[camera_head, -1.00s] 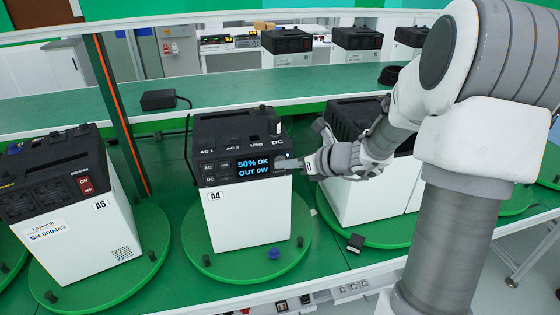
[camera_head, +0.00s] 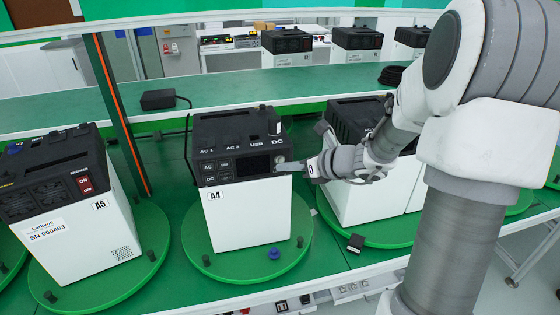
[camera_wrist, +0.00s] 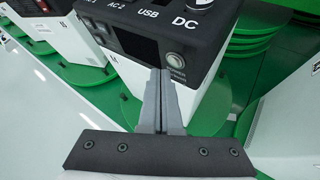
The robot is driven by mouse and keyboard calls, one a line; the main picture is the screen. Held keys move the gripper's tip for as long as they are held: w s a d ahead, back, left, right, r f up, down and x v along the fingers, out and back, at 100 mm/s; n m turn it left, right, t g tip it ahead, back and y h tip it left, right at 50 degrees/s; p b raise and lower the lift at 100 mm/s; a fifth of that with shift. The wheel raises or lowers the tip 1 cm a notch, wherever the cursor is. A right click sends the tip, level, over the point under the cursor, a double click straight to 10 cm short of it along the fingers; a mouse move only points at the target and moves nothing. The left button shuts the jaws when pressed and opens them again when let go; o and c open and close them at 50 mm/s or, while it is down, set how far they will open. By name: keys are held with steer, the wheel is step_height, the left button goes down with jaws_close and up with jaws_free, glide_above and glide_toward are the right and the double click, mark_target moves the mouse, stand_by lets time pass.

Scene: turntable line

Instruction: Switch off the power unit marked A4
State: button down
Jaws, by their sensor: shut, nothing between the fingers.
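The power unit marked A4 (camera_head: 248,205) is a white box with a black top, standing on a green turntable (camera_head: 205,262). Its screen (camera_head: 253,165) is dark. In the wrist view the unit (camera_wrist: 165,45) shows a round silver button (camera_wrist: 175,58) at the right of the dark screen (camera_wrist: 138,44). My gripper (camera_head: 283,166) is shut and empty, at the right end of the A4 front panel. In the wrist view my gripper's fingertips (camera_wrist: 160,72) are just below and left of the button; I cannot tell whether they touch the panel.
Unit A5 (camera_head: 85,235) stands to the left on its own turntable, with a red breaker switch (camera_head: 85,184). Another unit (camera_head: 352,190) stands behind my arm at the right. A blue knob (camera_head: 274,253) and black pegs sit on the A4 turntable. An orange-striped post (camera_head: 122,115) rises between A5 and A4.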

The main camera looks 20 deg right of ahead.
steer(key=shift+s, duration=0.1)
steer(key=s, duration=0.4)
steer(key=shift+s+a, duration=0.1)
steer(key=shift+s, duration=0.3)
stand_by(0.4)
steer(key=s+a+r+n+g+h+b, duration=0.3)
steer(key=s+a+n, duration=0.5)
steer(key=n, duration=1)
steer(key=s+d+r+n+h+p, duration=0.1)
steer(key=s+r+n+h, duration=0.1)
steer(key=s+n, duration=0.4)
steer(key=s+d+r+n+g+h+p, duration=0.1)
steer(key=s+d+r+n+h, duration=0.1)
steer(key=s+r+n, duration=0.2)
steer(key=shift+s+d+n, duration=0.2)
steer(key=shift+s+n, duration=1.6)
steer(key=shift+s, duration=0.3)
